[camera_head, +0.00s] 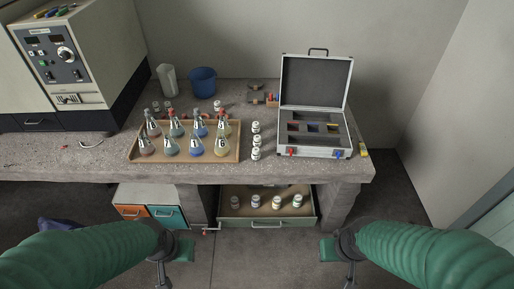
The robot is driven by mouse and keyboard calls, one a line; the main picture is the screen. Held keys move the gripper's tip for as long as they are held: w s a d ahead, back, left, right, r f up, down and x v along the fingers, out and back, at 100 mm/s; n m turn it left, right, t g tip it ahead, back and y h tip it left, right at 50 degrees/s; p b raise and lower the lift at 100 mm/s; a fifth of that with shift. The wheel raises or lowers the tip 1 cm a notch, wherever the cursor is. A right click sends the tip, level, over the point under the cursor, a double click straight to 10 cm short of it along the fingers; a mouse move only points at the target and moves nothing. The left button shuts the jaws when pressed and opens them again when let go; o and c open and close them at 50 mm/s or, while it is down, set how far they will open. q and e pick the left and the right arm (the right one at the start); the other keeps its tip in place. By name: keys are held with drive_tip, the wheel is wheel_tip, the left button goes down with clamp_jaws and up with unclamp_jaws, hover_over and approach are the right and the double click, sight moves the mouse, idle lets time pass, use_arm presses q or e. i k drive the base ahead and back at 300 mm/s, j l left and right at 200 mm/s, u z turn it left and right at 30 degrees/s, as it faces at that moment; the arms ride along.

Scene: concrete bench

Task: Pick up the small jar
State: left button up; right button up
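Several small white jars with dark markings are in view, and I cannot tell which one the task means. Three stand in a column on the bench: a back jar (256,127), a middle jar (256,140) and a front jar (255,154). More small jars (277,202) stand in a row in the open green drawer (267,224) below the bench. My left gripper (174,262) and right gripper (338,262) are low in front of the bench, apart from all jars. Their fingers are too unclear to tell open from shut.
On the concrete bench (310,173), a wooden tray (133,155) of flasks stands left of the jars. An open silver case (315,80) stands right. A blue cup (203,81) and clear beaker (167,80) are behind. An instrument (80,60) fills the far left.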

sight(256, 130)
drive_tip(key=i+z, duration=0.15)
drive_tip(key=i, duration=0.45)
drive_tip(key=i+j+z, duration=0.1)
drive_tip(key=i, duration=0.5)
drive_tip(key=i+j+z, duration=0.15)
drive_tip(key=i+j, duration=0.15)
drive_tip(key=i, duration=0.3)
